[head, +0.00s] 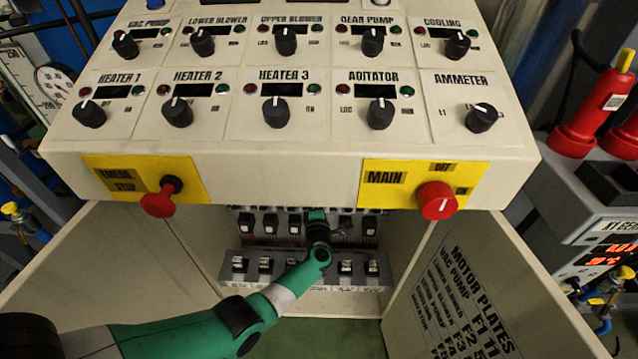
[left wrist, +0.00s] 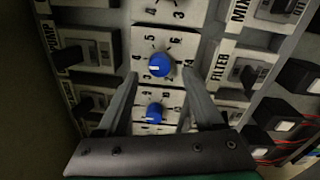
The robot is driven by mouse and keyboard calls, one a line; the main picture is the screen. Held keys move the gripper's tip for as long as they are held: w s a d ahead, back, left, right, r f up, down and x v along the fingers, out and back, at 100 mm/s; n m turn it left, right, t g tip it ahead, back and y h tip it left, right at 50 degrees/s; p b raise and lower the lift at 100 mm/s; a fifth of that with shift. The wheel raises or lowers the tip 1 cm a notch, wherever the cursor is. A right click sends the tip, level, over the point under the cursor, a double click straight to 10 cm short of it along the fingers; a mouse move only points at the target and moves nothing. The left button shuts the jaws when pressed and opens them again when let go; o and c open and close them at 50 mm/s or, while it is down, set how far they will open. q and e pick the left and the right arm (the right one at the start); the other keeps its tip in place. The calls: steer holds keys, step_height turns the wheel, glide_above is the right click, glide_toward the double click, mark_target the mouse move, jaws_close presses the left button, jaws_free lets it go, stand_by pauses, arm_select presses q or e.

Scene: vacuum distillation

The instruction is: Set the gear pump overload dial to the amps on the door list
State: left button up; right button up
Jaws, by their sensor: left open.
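My left arm reaches into the open lower cabinet in the head view, with its gripper (head: 317,228) among the rows of small switchgear. In the left wrist view the left gripper (left wrist: 160,77) is open and empty. An upper blue dial (left wrist: 160,65) on a white numbered plate lies between and just beyond the fingertips. A lower blue dial (left wrist: 154,112) shows between the fingers. Contact with either dial cannot be told. A partly cut label ending in PUMP is at left; which dial is the gear pump's is unclear. The door list (head: 455,290) is headed MOTOR PLATES; its amps are too small to read.
The control panel (head: 300,148) overhangs the cabinet, with the red emergency stop (head: 160,200) and red main switch (head: 437,201) on its front. Both cabinet doors stand open at the sides. Black switches (left wrist: 72,55) flank the dials, and red wires run at right.

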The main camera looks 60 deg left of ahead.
arm_select(q)
steer(key=p+v, duration=0.3)
steer(key=v, duration=0.6)
